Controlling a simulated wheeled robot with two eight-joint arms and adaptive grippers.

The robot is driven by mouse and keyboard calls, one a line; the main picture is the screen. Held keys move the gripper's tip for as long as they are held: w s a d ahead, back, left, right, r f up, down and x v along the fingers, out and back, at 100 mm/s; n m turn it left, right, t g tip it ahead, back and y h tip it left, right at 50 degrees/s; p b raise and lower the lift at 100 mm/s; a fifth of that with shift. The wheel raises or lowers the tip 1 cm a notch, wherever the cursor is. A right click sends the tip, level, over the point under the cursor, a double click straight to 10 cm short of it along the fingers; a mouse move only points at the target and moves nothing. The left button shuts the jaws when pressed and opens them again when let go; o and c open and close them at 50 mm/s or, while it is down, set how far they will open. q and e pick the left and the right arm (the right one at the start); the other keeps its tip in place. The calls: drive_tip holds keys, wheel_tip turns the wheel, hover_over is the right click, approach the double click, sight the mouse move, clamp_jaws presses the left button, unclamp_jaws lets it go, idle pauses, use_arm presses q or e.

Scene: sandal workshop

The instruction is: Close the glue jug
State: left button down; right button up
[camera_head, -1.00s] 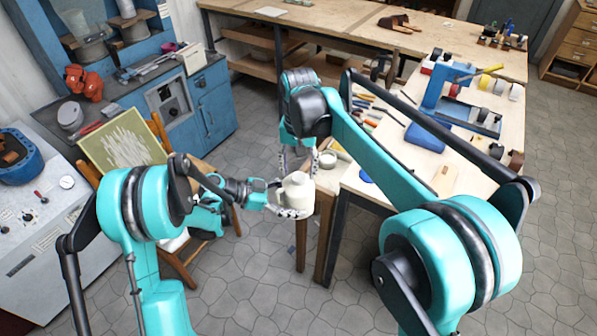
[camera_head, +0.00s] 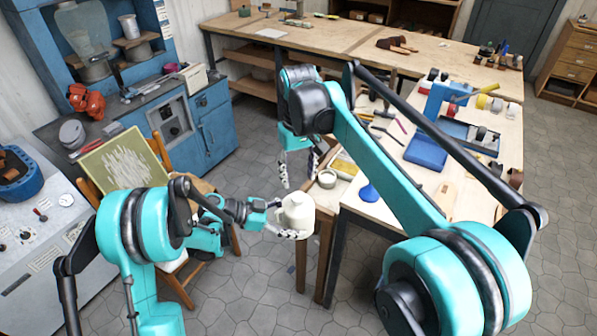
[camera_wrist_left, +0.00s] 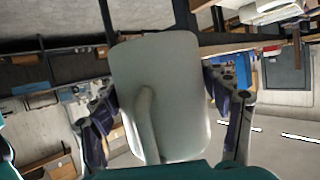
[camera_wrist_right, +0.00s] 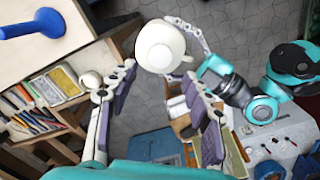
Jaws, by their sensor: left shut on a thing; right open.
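The cream glue jug (camera_head: 297,215) is held upright by my left gripper (camera_head: 281,219), which is shut on it, out over the floor by the table corner. It fills the middle of the left wrist view (camera_wrist_left: 160,90), with a finger on each side. In the right wrist view the jug (camera_wrist_right: 160,45) shows a round top; I cannot tell whether that is a lid or its neck. My right gripper (camera_head: 299,172) is open and empty, above and behind the jug. A small pale round piece (camera_head: 327,179), possibly the lid, sits on the table corner.
A wooden chair with a green board (camera_head: 122,160) stands left of the jug. Open floor lies below.

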sight(298, 196)
drive_tip(key=shift+r+n, duration=0.45)
drive_tip(key=shift+n, duration=0.75)
drive_tip(key=shift+f, duration=4)
drive_tip(key=shift+c, duration=0.3)
clamp_jaws()
